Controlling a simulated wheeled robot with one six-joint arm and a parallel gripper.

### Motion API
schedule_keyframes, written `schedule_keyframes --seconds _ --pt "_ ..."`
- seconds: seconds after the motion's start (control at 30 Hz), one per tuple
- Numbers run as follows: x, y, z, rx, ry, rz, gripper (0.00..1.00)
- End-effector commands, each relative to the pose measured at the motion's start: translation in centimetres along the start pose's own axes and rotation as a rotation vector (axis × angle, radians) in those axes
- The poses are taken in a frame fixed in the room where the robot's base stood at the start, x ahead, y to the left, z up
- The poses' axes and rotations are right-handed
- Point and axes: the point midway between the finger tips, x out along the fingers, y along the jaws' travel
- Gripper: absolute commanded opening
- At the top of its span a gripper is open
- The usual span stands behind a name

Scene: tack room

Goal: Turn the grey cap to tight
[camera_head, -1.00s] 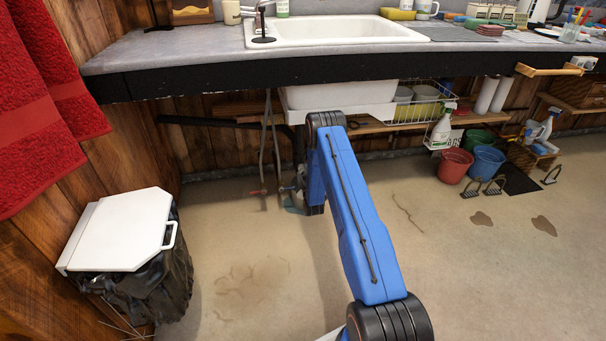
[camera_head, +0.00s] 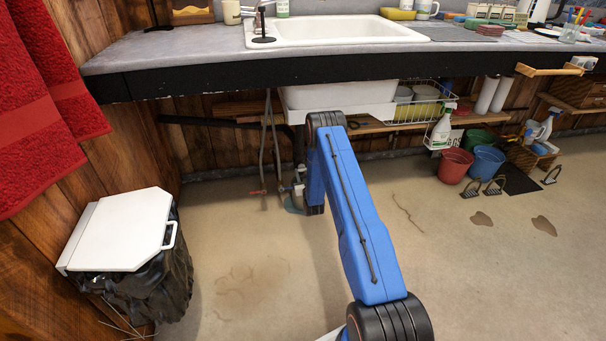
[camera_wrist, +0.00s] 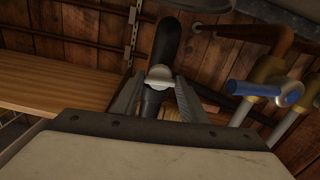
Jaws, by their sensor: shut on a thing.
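The grey cap (camera_wrist: 160,75) shows in the wrist view as a pale, rounded piece on a black pipe (camera_wrist: 167,42) under the sink. My gripper (camera_wrist: 160,86) has one finger on each side of it and is shut on the cap. The lower part of the cap and the exact contact are dark and partly hidden. In the head view, my blue arm reaches under the counter and hides the gripper and the cap.
A blue valve handle (camera_wrist: 265,91) on a brass fitting stands close right of the gripper. A wooden shelf (camera_wrist: 60,82) lies to the left. The head view shows the sink (camera_head: 340,30) above, buckets (camera_head: 455,165) at right and open floor in front.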

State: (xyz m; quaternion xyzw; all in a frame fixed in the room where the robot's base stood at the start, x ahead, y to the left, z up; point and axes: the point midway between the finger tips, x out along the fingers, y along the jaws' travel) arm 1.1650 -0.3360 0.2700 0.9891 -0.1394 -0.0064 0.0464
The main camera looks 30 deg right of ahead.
Motion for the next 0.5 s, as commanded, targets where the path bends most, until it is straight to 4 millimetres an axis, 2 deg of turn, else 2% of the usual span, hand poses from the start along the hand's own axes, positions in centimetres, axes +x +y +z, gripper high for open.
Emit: schedule_keyframes --seconds 0.5 --pt "-0.09 -0.03 0.12 0.110 -0.002 0.000 0.17"
